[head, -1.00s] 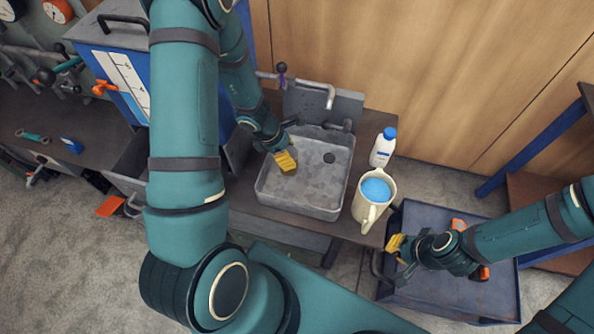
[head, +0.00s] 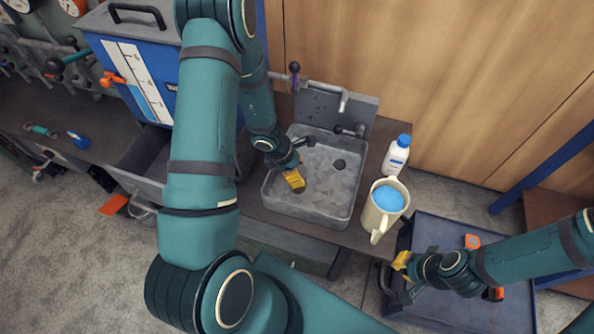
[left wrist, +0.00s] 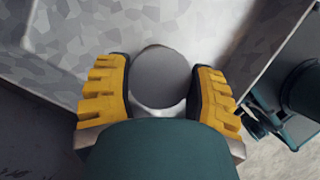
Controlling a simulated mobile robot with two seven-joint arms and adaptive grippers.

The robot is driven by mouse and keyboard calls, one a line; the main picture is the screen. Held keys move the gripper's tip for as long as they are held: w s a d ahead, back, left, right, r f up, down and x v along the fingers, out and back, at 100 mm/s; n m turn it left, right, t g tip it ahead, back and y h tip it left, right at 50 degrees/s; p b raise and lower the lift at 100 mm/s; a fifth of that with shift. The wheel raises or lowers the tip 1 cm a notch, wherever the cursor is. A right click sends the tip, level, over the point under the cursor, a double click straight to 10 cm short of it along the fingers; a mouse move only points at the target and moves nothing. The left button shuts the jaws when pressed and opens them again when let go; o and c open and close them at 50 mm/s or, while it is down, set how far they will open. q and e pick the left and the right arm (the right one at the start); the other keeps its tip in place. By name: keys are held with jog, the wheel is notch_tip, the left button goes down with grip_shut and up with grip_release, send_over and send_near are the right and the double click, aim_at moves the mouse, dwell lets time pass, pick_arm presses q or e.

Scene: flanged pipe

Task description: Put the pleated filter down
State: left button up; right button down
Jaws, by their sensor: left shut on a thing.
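My left gripper (head: 294,181) is over the near left part of the grey sink basin (head: 330,200), with its yellow fingers pointing down. In the left wrist view, the left gripper's fingers (left wrist: 158,90) are shut on a round, grey-ended thing, which I take to be the pleated filter (left wrist: 158,75). Its pleats do not show, and the palm side hides part of it. I cannot tell whether it touches the basin floor. My right gripper (head: 401,264) is at the left edge of the cart; its finger opening is unclear.
A cream mug (head: 383,212) with blue contents and a white bottle (head: 396,157) with a blue cap stand right of the sink. A tap (head: 330,90) is behind the basin. A blue cabinet (head: 150,80) stands at left. The cart (head: 455,315) is at right.

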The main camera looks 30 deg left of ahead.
pick_arm(q)
jog(key=o, duration=1.2)
jog(key=shift+r, duration=0.1)
jog(key=p+v, duration=0.6)
jog(key=v, duration=0.6)
jog(key=s+d+f+m+g, duration=0.1)
jog(key=s+d+m, duration=0.1)
jog(key=d+m, duration=0.1)
jog(key=s+d+f+m+y, duration=0.1)
jog(key=d+f+m, duration=0.1)
jog(key=d+m, duration=0.2)
jog(key=s+d+f+m+g, duration=0.1)
jog(key=s+d+f+m, duration=0.1)
jog(key=m, duration=0.4)
jog(key=shift+s+d+g+y, duration=0.3)
jog(key=shift+s+d, duration=0.05)
jog(key=shift+d, duration=0.35)
jog(key=d+m, duration=0.3)
jog(key=d+m+t+h, duration=0.1)
jog(key=d+m, duration=0.3)
jog(key=s+d+m, duration=0.1)
jog(key=d+m, duration=0.2)
jog(key=d, duration=0.1)
jog(key=shift+s+r+t+h, duration=0.15)
jog(key=shift+t+h, duration=0.15)
